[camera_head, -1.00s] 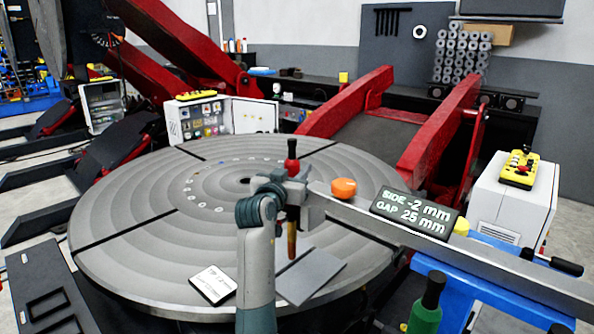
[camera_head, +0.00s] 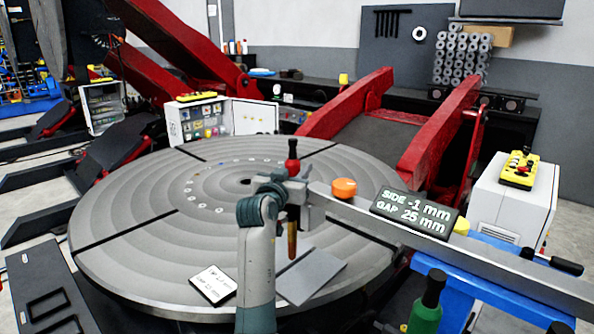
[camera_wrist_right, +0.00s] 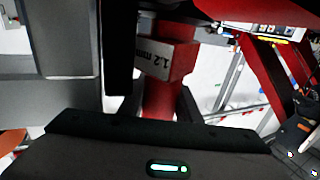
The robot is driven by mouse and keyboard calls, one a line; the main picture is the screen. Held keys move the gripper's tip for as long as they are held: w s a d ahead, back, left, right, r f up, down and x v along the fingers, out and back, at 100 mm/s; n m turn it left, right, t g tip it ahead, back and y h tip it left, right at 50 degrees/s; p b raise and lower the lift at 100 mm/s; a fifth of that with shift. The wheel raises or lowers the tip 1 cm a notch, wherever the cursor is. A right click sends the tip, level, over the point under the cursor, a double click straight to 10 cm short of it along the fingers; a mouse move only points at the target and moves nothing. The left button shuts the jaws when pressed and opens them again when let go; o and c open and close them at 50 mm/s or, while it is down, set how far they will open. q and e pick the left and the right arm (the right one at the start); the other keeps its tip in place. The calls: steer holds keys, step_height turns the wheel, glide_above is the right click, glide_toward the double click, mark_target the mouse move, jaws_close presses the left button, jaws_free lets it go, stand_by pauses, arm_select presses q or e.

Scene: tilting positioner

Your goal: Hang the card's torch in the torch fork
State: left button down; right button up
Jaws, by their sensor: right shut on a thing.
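A torch with a red upper part (camera_head: 292,150) and a copper-coloured lower end (camera_head: 292,240) stands upright above the turntable (camera_head: 130,215). My right gripper (camera_head: 291,190) is shut on it at mid-length, by the tip of a long grey beam (camera_head: 430,240). In the right wrist view the red torch (camera_wrist_right: 163,98) carries a block marked "1.2 mm" (camera_wrist_right: 168,60). The fork cannot be made out clearly; gripper and beam end overlap there. A white card (camera_head: 212,283) lies on the turntable, its writing too small to read surely. My left gripper is not in view.
A display (camera_head: 414,213) on the beam reads "SIDE -1 mm, GAP 25 mm". An orange knob (camera_head: 344,188) sits beside it. A grey plate (camera_head: 310,277) lies right of my arm. A green bottle-shaped thing (camera_head: 427,304) stands front right, near a blue frame (camera_head: 470,268).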

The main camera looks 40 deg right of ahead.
steer(key=shift+r, duration=0.15)
steer(key=o, duration=1.2)
steer(key=shift+c, duration=0.2)
steer(key=shift+o, duration=0.3)
steer(key=shift+f, duration=0.25)
